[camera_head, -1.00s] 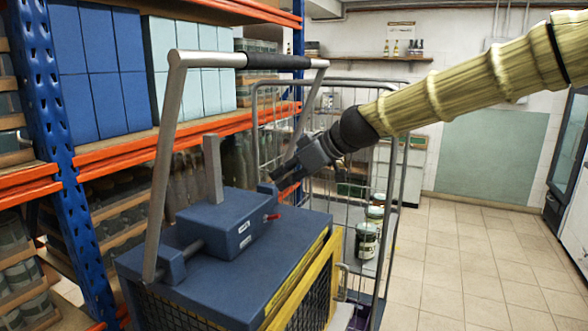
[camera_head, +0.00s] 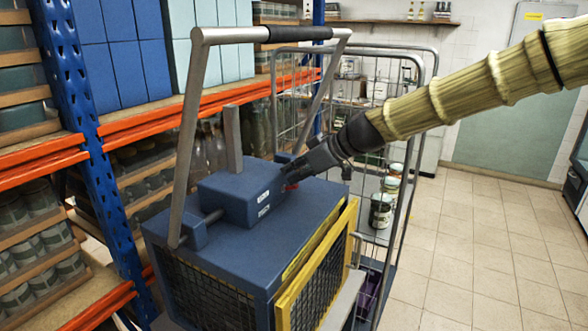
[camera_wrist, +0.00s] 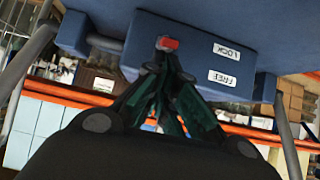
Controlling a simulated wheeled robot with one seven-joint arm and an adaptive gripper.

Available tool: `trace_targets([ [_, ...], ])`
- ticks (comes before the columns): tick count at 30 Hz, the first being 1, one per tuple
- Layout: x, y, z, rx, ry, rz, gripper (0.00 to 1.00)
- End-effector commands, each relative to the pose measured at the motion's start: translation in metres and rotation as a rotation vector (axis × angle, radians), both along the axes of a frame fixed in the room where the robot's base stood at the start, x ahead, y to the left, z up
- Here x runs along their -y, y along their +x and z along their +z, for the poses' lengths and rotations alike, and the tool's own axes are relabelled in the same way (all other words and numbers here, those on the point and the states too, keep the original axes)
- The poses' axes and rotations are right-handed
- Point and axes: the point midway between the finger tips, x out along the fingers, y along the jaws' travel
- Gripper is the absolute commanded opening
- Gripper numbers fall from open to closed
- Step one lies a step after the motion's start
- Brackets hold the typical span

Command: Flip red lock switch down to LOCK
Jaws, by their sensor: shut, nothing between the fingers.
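The red lock switch (camera_head: 290,186) is a small red-tipped lever on the front face of the blue lock box (camera_head: 228,202), on the cart's blue top. In the wrist view the red tip (camera_wrist: 168,43) shows just past my fingertips. The LOCK label (camera_wrist: 226,51) and FREE label (camera_wrist: 222,77) sit beside it, and I cannot tell clearly which setting the lever is at. My gripper (camera_head: 298,176) is shut and empty, with its fingertips (camera_wrist: 164,58) at the switch. Whether they touch it is unclear.
The cart's grey handle frame (camera_head: 192,120) with its black grip (camera_head: 300,34) rises around the box. A grey post (camera_head: 233,140) stands behind the box. A wire roll cage (camera_head: 410,130) with jars (camera_head: 381,210) is behind right. Orange-and-blue shelving (camera_head: 80,140) lines the left. Tiled floor at right is clear.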

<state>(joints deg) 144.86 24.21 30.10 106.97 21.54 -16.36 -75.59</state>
Motion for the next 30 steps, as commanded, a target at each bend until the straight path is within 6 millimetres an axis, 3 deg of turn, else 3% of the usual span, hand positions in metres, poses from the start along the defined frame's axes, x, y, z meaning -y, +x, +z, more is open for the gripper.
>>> trace_targets([
  [30,0.0044,-0.0020,-0.0047,0.039,0.070,-0.001,0.00],
])
